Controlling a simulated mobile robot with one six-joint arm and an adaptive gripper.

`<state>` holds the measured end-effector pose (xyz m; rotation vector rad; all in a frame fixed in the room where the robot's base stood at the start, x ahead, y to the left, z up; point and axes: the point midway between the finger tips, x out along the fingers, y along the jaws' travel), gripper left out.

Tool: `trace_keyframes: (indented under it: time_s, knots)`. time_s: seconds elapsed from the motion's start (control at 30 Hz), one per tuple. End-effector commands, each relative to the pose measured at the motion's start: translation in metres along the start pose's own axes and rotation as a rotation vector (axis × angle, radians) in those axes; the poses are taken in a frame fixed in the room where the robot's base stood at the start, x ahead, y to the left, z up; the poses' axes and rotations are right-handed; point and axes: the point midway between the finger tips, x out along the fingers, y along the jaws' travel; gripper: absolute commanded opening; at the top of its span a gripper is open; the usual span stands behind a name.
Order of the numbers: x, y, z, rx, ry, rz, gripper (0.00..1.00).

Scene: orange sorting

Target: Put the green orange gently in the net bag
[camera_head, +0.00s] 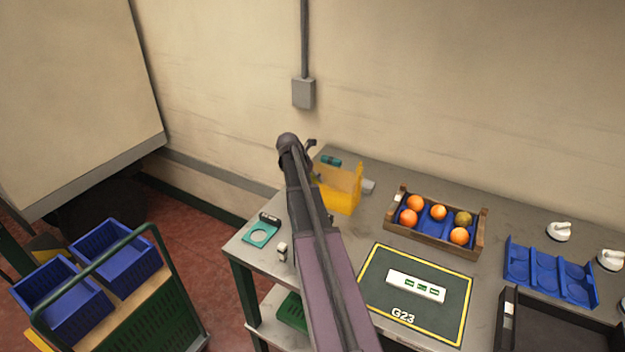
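The green orange (463,218), dull olive green, lies in the back right of a wooden crate (430,243) with a blue insert, beside several orange ones. A yellow, boxy, open-topped thing (343,187), which looks like the net bag, stands at the back left of the table, partly hidden by my arm. My arm reaches up across the table's left part. My gripper (311,144) is mostly hidden behind the arm's end, left of the yellow thing and well away from the green orange. Whether it is open or holds anything does not show.
A dark mat (371,309) marked G23 carries a white strip (416,286). To the right are a blue tray (549,274), a black bin (508,337) and white knobbed things (560,231). A teal plate (260,234) lies front left. A cart with blue baskets (117,256) stands left.

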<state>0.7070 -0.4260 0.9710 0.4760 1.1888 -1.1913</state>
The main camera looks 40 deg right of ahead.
Motion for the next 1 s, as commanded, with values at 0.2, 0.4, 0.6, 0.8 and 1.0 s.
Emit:
trace_keyframes:
  time_s: [0.2,0.4,0.6,0.8,1.0]
  knots:
    - [-0.0001,-0.0001,0.0001,0.000,0.000,0.000,0.25]
    - [-0.0001,-0.0001,0.0001,0.000,0.000,0.000,0.87]
    - [-0.0001,0.0000,0.0001,0.000,0.000,0.000,1.00]
    - [-0.0001,0.0001,0.0000,0.000,0.000,0.000,1.00]
    - [-0.0033,-0.0009,0.0013,0.000,0.000,0.000,1.00]
